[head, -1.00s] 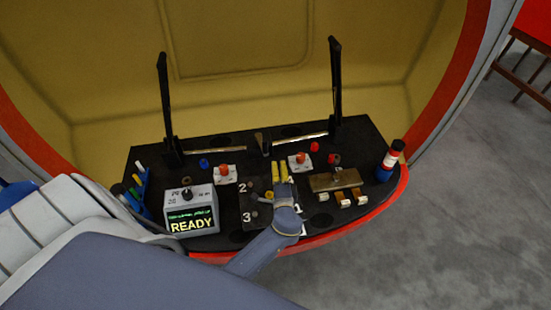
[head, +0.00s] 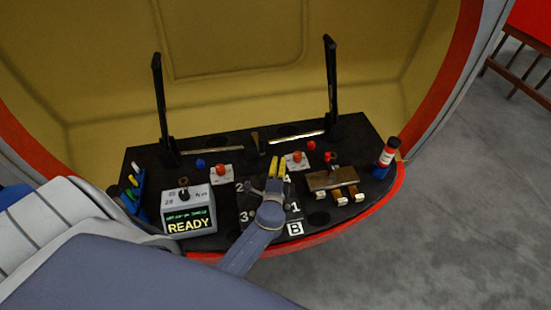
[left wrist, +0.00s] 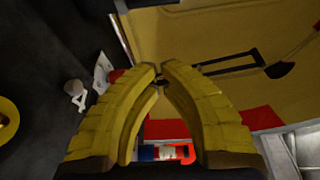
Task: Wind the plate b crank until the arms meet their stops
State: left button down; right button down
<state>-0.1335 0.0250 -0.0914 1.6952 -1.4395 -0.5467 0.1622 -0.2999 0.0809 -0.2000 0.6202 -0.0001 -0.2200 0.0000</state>
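A black panel (head: 130,175) carries the numbered plate (head: 248,200) with a white B label (head: 295,229) at its front. Two black arms, left (head: 161,105) and right (head: 332,82), stand nearly upright at the back. My left gripper (head: 279,160) is over the far part of the numbered plate, fingers pointing to the back. In the left wrist view its yellow fingertips (left wrist: 160,67) are close together with a narrow gap. Whether something is pinched there I cannot tell. I cannot make out the crank; the gripper and wrist cover part of the plate. My right gripper is not in view.
A grey box (head: 188,208) reading READY stands left of the plate. Red buttons on white bases (head: 221,173) sit nearby. A brass block (head: 322,181) and a red-and-white cylinder (head: 387,155) are at the right. The red rim (head: 355,222) borders the panel's front.

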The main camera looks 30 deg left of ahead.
pick_arm(q)
jog(key=w+a, duration=0.5)
jog(key=a, duration=0.1)
jog(key=shift+w+a, duration=0.15)
jog(key=shift+w, duration=0.1)
dwell(0.3)
dwell(0.4)
